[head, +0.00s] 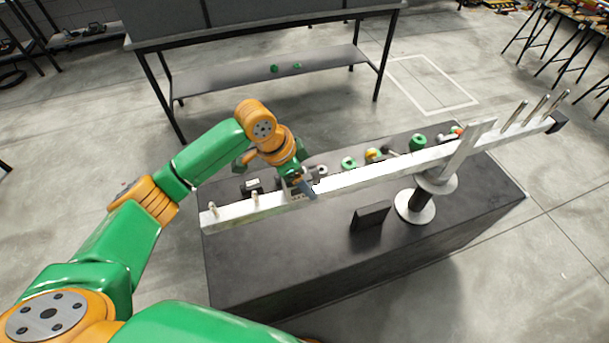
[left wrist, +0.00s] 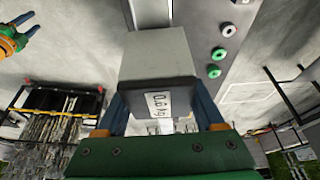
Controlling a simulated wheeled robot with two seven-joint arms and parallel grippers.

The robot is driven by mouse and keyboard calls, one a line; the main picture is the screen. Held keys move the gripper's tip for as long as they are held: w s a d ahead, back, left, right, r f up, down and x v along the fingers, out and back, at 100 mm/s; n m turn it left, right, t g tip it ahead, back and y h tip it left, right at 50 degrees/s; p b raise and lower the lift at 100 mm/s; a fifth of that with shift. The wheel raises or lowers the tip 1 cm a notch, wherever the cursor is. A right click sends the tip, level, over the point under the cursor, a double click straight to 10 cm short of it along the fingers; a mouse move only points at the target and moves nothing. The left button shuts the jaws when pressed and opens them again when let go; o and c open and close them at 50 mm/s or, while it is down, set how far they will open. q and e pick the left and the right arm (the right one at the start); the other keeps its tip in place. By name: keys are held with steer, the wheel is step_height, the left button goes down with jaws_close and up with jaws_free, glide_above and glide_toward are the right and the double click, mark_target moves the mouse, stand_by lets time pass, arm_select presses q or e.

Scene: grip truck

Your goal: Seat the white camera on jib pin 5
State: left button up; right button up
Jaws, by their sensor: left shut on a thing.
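The white camera (left wrist: 158,52) is a pale box with a dark lower face and a small printed label. It sits between the blue fingers of my left gripper (left wrist: 160,100), which is shut on it. In the head view my left gripper (head: 305,188) is at the white jib beam (head: 350,181), right of two short upright pins (head: 255,200) near the beam's left end. The gripper largely hides the camera there. I cannot tell whether the camera touches the beam or which pin is under it.
The beam rests on a round-based stand (head: 415,206) on the dark bench (head: 270,262). A black box (head: 252,186) and green rings (head: 348,163) lie behind the beam. A dark panel (head: 370,216) stands in front. Tall metal rods (head: 536,108) rise at the beam's right end.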

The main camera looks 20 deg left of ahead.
arm_select(q)
steer(key=o, duration=1)
steer(key=shift+s, duration=0.1)
steer(key=shift+c, duration=0.2)
steer(key=b+v, duration=0.1)
steer(key=v, duration=0.5)
steer(key=shift+a+r+b, duration=0.15)
steer(key=shift+r+b, duration=0.1)
steer(key=shift+b, duration=0.05)
steer(key=shift+s+r, duration=0.15)
steer(key=shift+r, duration=0.15)
steer(key=shift+a, duration=0.1)
